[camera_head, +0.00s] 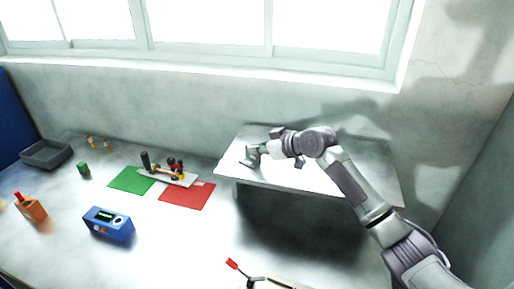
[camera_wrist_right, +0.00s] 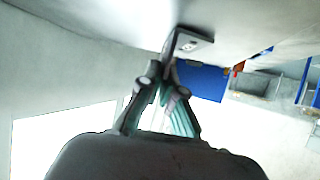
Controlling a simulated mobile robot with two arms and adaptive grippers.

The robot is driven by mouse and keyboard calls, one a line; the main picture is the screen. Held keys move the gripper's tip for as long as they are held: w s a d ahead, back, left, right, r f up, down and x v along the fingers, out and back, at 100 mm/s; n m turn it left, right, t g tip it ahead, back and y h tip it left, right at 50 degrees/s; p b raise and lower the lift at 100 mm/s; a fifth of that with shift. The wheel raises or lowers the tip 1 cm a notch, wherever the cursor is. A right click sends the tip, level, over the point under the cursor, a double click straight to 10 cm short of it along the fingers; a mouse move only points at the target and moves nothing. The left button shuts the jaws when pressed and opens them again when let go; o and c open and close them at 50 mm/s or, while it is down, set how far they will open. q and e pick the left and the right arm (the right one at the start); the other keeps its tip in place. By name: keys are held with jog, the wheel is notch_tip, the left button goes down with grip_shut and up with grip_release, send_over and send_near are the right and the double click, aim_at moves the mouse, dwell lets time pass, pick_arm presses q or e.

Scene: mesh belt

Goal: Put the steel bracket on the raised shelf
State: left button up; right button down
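The steel bracket (camera_wrist_right: 190,44) is a grey angled piece with small holes in one plate, seen in the right wrist view at the fingertips. My right gripper (camera_wrist_right: 167,78) appears shut on its other plate. In the head view the bracket (camera_head: 251,158) shows small and grey at the end of my right gripper (camera_head: 262,150), over the left part of the raised shelf (camera_head: 305,178). The shelf is a pale slab above the table. The bracket is at or very close to the shelf top; I cannot tell whether it touches.
A blue device (camera_head: 108,223), an orange holder (camera_head: 34,210) and a grey tray (camera_head: 46,154) stand further left. A red-tipped item (camera_head: 232,264) lies in front.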

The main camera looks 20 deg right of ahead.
jog(key=c, duration=1.8)
grip_release()
jog(key=shift+f, duration=0.1)
jog(key=o, duration=0.5)
jog(key=shift+s+r, duration=0.1)
jog(key=shift+r, duration=0.1)
jog(key=shift+b+v, duration=1.4)
jog(key=shift+v, duration=4.55)
jog(key=shift+d+f, duration=0.1)
